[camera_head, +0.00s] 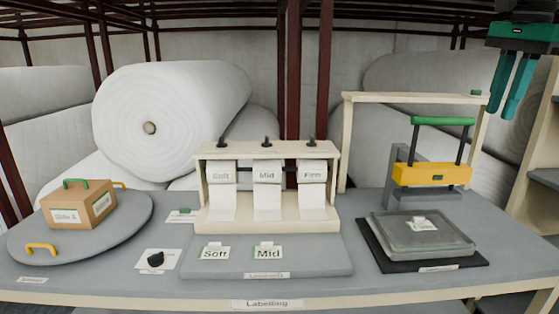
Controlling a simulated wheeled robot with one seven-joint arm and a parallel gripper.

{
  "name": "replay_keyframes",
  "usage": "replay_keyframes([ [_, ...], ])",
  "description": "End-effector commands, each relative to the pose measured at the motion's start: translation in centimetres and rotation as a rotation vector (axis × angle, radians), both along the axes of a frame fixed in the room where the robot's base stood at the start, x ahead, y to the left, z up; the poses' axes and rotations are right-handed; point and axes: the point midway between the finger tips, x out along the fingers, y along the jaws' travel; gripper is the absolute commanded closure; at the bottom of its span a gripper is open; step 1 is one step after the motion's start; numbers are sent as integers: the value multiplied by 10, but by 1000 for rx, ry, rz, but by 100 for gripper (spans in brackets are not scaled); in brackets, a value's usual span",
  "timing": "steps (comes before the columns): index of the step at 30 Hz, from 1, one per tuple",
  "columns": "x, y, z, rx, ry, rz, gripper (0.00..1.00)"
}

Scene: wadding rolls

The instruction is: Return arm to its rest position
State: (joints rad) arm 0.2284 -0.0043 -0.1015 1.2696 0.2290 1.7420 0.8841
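My gripper (515,86) hangs at the upper right, with two teal fingers pointing down. The fingers are apart with a gap between them, and nothing shows in the gap. It is well above the table (375,277), to the right of the yellow and green press (431,174), and touches nothing. Most of my arm is out of view.
A cream frame (415,98) and the press stand below and left of my gripper. A grey tray (447,248) lies before the press. A label dispenser (267,222) stands mid-table. A turntable (117,235) with a box (76,211) is left. Shelving (540,150) stands right.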

Motion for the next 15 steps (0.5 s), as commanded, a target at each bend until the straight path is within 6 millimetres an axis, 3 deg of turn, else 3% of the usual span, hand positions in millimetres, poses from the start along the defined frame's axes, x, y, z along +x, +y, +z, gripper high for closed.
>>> replay_keyframes([
  [8, -32, -8, -52, -24, 34, 131, 80],
  [15, -90, -9, -137, -48, 73, 344, 80],
])
